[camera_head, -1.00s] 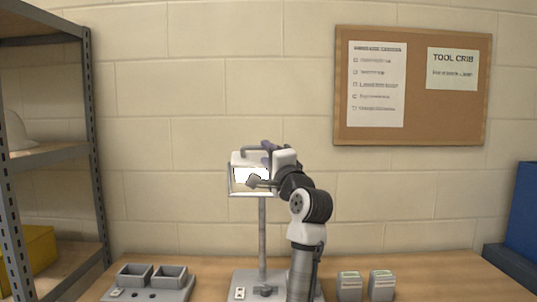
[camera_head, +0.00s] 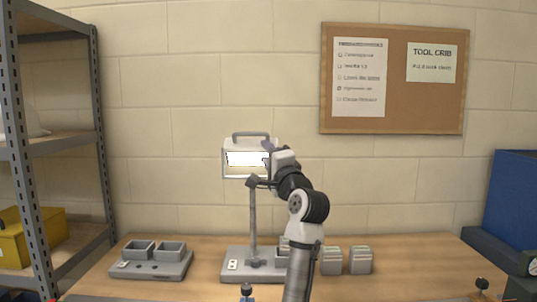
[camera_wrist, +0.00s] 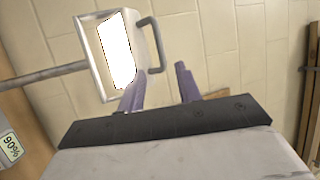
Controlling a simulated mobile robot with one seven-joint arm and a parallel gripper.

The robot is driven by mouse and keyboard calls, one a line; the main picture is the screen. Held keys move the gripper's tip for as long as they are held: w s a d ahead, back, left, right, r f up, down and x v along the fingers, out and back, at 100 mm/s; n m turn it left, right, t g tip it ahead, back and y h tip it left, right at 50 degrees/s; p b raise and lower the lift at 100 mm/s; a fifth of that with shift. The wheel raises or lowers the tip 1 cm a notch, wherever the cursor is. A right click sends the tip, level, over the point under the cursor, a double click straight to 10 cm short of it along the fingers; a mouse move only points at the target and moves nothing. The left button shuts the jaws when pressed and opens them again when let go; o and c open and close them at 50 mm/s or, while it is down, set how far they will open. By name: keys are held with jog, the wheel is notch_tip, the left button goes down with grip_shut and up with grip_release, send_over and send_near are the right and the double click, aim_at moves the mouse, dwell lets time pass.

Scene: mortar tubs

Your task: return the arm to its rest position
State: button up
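My gripper (camera_wrist: 158,92) shows at close range in the wrist view, with two purple fingers spread apart and nothing visible between them. In the head view my gripper (camera_head: 268,146) is raised in front of the wall, at the right side of the lit work lamp (camera_head: 228,165). My arm bends up from the lower middle. The lamp also shows in the wrist view (camera_wrist: 92,50), with its bright panel and grey handle beside the left finger. I cannot tell whether that finger touches the lamp.
A wooden bench (camera_head: 205,262) runs below. Two grey tubs sit on a tray (camera_head: 150,268) at left. The lamp's base (camera_head: 240,266) and labelled blocks (camera_head: 360,260) stand near my arm. Metal shelving (camera_head: 100,130) stands at left, blue boxes (camera_head: 515,200) at right.

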jog(key=shift+s+d+f, duration=0.1)
jog(key=shift+s+f, duration=0.05)
jog(key=shift+s, duration=0.1)
jog(key=shift+w, duration=0.1)
